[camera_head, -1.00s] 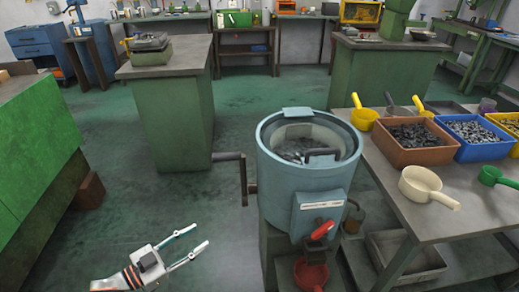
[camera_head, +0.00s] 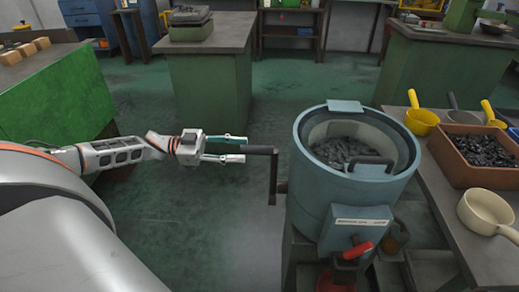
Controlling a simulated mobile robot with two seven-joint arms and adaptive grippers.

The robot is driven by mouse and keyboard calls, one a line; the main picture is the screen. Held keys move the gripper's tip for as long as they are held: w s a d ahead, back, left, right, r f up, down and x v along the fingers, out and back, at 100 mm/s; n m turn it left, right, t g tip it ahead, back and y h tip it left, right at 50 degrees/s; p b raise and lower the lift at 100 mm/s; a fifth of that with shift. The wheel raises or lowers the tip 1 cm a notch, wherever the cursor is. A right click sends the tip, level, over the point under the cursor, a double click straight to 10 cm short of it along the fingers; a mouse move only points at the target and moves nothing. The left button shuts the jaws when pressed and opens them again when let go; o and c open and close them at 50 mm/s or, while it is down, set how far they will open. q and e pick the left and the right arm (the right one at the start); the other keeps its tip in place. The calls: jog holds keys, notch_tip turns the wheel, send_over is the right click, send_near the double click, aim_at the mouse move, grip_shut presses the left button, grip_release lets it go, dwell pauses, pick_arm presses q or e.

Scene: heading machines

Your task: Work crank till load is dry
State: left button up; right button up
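The crank (camera_head: 273,178) sticks out from the left side of a round blue-grey drum machine (camera_head: 325,190); its black grip (camera_head: 260,150) points left from the top of the upright crank arm. The load, dark small metal parts (camera_head: 345,150), lies in the drum's open top; I cannot tell whether it is wet. My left gripper (camera_head: 243,149) comes in from the left with its fingers apart, one above the other. Its fingertips are at the free end of the grip; whether they touch it I cannot tell. My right gripper is not in view.
A red valve handle (camera_head: 357,250) is on the drum's front. A table (camera_head: 455,240) at right holds a brown bin (camera_head: 475,165) of dark parts, a cream scoop (camera_head: 487,212) and yellow scoops (camera_head: 422,120). A green bench (camera_head: 50,100) stands at left. Floor between is clear.

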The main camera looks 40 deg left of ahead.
aim_at(271, 151)
pick_arm(q)
jog(key=x, duration=0.5)
jog(key=shift+w+d, duration=0.15)
jog(key=shift+d, duration=0.15)
grip_shut()
